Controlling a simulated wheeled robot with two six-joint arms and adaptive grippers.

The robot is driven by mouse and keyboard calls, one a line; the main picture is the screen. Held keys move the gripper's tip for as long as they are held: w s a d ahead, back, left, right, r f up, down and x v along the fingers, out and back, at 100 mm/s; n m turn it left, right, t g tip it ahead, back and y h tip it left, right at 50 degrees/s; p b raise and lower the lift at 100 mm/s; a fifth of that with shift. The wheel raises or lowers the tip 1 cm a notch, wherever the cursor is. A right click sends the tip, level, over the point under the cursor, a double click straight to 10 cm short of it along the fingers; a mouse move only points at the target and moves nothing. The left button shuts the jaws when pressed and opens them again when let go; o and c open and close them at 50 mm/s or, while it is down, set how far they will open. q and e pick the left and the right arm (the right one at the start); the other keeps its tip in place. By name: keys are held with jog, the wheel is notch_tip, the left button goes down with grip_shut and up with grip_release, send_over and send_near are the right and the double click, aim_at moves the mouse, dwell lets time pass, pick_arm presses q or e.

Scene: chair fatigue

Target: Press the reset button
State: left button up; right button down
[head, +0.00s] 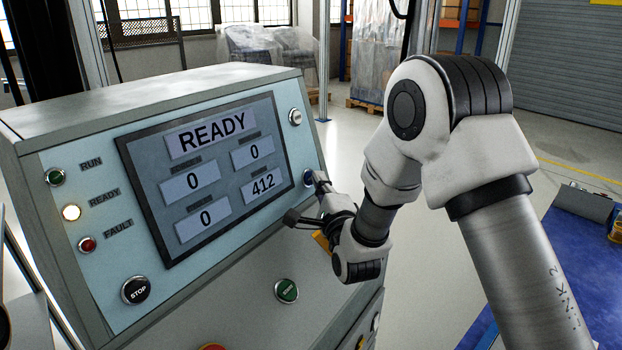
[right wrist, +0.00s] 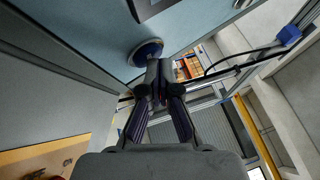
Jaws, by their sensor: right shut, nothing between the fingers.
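The control panel (head: 100,270) has a screen (head: 215,180) that reads READY, with 0, 0, 0 and 412. A blue round button (head: 308,178) sits at the panel's right edge, beside the screen; no reset label is readable. It also shows in the right wrist view (right wrist: 146,50). My right gripper (head: 319,181) is shut and empty, its fingertips right at the blue button. The tips overlap the button's lower edge in the right wrist view (right wrist: 158,68); I cannot tell whether they touch it. My left gripper is not in view.
A white button (head: 295,117) is above the blue one. A blue-topped surface (head: 590,260) is at the right.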

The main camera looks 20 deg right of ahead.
jog(key=shift+s+d+r, duration=0.15)
jog(key=shift+s+d, duration=0.15)
jog(key=shift+s, duration=0.2)
jog(key=s, duration=0.1)
jog(key=s+d, duration=0.1)
jog(key=s+d+r, duration=0.1)
jog(key=s, duration=0.1)
jog(key=shift+s+d+r, duration=0.1)
jog(key=shift+d, duration=0.15)
dwell(0.8)
